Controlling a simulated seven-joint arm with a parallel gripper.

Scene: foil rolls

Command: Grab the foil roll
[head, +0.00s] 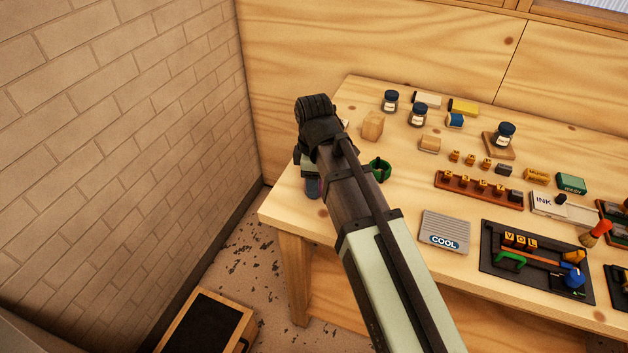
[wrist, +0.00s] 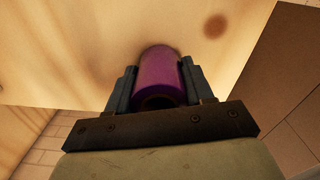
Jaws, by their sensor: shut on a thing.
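The foil roll is a purple cylinder (wrist: 160,72) in the wrist view, with its dark round end facing the camera. My gripper (wrist: 157,84) has one dark finger on each side of the roll and is shut on it. In the head view my gripper (head: 312,186) is at the left end of the wooden table, near its edge. My own arm hides most of the roll there. I cannot tell whether the roll touches the table.
The wooden table (head: 285,212) holds jars, wooden blocks, a green ring-like roll (head: 380,169) just right of my arm, a grey COOL block (head: 445,233) and a black tray (head: 495,262). A brick wall (head: 120,130) stands to the left.

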